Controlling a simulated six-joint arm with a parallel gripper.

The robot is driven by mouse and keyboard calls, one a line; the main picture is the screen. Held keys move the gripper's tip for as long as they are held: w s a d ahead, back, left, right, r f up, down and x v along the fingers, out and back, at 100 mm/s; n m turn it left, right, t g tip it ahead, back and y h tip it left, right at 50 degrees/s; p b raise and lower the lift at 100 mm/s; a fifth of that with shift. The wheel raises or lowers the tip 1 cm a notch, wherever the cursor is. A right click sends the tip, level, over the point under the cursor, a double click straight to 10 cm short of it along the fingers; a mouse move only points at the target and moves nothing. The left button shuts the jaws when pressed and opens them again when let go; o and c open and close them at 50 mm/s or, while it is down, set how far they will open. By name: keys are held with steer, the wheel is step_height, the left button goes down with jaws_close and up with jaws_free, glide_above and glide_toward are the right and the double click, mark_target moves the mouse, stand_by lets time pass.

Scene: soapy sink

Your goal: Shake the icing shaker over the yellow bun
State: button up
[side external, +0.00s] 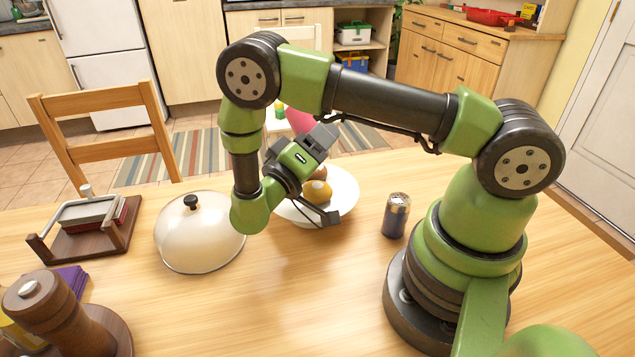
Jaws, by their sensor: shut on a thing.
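The yellow bun (318,191) is a round golden ball with a pale patch on top, at the white plate (345,190). My gripper (322,196) is over the plate. A dark finger passes just below the bun, and the bun appears between the jaws. The far finger and the contact are hidden, so I cannot tell if the bun is lifted. A brown round thing (319,172) shows behind it. A dark blue shaker with a silver top (396,215) stands upright on the table, right of the plate and apart from my gripper.
A cream dome lid with a black knob (200,232) stands left of the plate. A wooden rack (90,228) is at the far left. A brown wooden mill (55,315) is at the front left. The table (290,300) is clear in the front middle.

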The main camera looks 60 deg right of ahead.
steer(key=shift+r, duration=1.35)
step_height(320, 180, down, 4)
steer(key=shift+r, duration=0.2)
steer(key=shift+r, duration=1.8)
steer(key=shift+f, duration=0.1)
